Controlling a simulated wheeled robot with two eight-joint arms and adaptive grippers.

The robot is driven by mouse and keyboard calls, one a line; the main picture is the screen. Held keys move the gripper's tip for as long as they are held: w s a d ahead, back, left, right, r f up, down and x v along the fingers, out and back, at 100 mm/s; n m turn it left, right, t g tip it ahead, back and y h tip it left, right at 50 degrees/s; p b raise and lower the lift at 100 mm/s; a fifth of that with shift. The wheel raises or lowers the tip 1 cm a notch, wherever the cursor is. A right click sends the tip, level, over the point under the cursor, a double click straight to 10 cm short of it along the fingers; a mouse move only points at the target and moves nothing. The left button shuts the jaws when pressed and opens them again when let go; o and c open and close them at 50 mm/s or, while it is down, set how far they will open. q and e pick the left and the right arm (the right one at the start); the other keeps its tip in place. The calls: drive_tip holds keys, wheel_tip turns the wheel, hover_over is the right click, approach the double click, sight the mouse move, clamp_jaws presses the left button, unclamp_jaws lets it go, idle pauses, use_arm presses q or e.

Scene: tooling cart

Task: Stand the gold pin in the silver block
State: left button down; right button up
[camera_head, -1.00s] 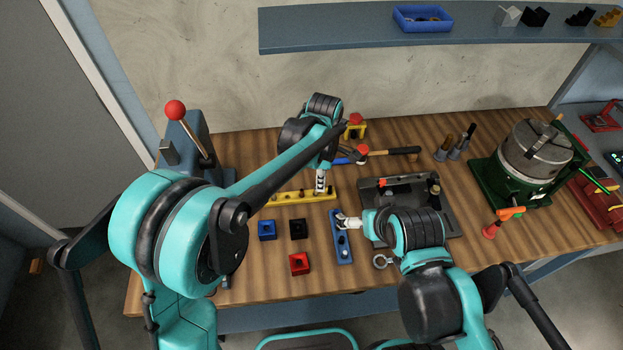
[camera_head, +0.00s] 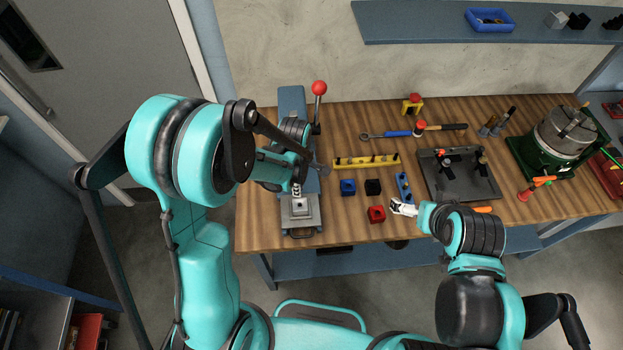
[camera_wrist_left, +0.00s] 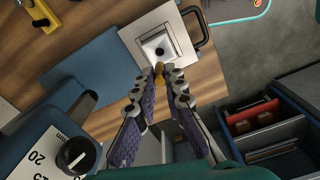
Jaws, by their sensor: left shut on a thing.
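The silver block (camera_wrist_left: 158,47) is a small pale square block with a dark round hole in its top. It sits on the light metal plate of the arbor press, and shows in the head view (camera_head: 299,207) just below my left gripper (camera_head: 297,189). In the left wrist view my left gripper (camera_wrist_left: 160,80) is shut on the gold pin (camera_wrist_left: 159,69). The pin's tip is close to the block's near edge, beside the hole in the picture. I cannot tell whether it touches. My right gripper (camera_head: 402,208) is over the bench beside the red block; its jaws are unclear.
The press (camera_head: 291,105) has a red-knobbed lever behind the plate. Blue (camera_head: 348,187), black (camera_head: 373,187) and red (camera_head: 376,214) blocks stand to its right. A yellow pegged rack (camera_head: 366,162) and dark tray (camera_head: 487,187) lie farther right.

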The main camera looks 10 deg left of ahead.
use_arm(q)
drive_tip(key=shift+w+d+f+b, duration=0.1)
drive_tip(key=shift+d+f+b, duration=0.05)
drive_tip(key=shift+f+b, duration=0.4)
wheel_tip(320, 180, down, 2)
drive_tip(key=shift+f+b, duration=0.2)
drive_tip(key=shift+b, duration=0.4)
drive_tip(key=shift+f+b, duration=0.4)
drive_tip(key=shift+f, duration=0.3)
drive_tip(key=shift+b, duration=0.5)
drive_tip(key=shift+f+b, duration=1)
drive_tip(key=shift+b, duration=0.4)
idle(1.8)
idle(0.3)
drive_tip(key=c, duration=1.5)
unclamp_jaws()
drive_tip(key=shift+o, duration=0.3)
